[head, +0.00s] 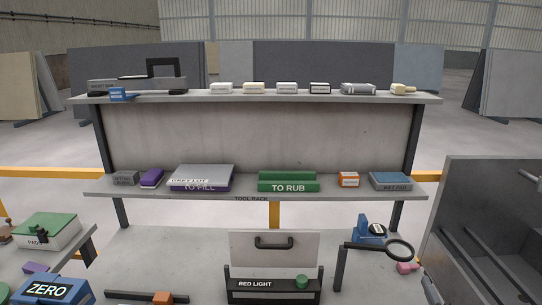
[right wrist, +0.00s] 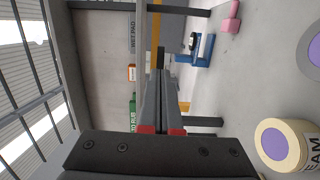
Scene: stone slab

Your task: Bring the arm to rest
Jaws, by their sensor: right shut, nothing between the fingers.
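My right gripper (right wrist: 161,76) shows in the right wrist view, with its two grey fingers shut together and nothing between them. It points toward the tool rack and the slab, with free air around the fingertips. I cannot make out the right gripper clearly in the head view. My left gripper is in neither view. The tool rack (head: 251,198) stands across the middle of the head view, over the grey stone slab (head: 180,252).
A bed light box (head: 273,284), a magnifier (head: 400,250), a blue tool (head: 370,230) and a pink piece (head: 407,268) are in front. A grey open-sided cabinet (head: 485,190) bounds the right. A cream roll (right wrist: 286,145) is near the right wrist. The slab's left middle is clear.

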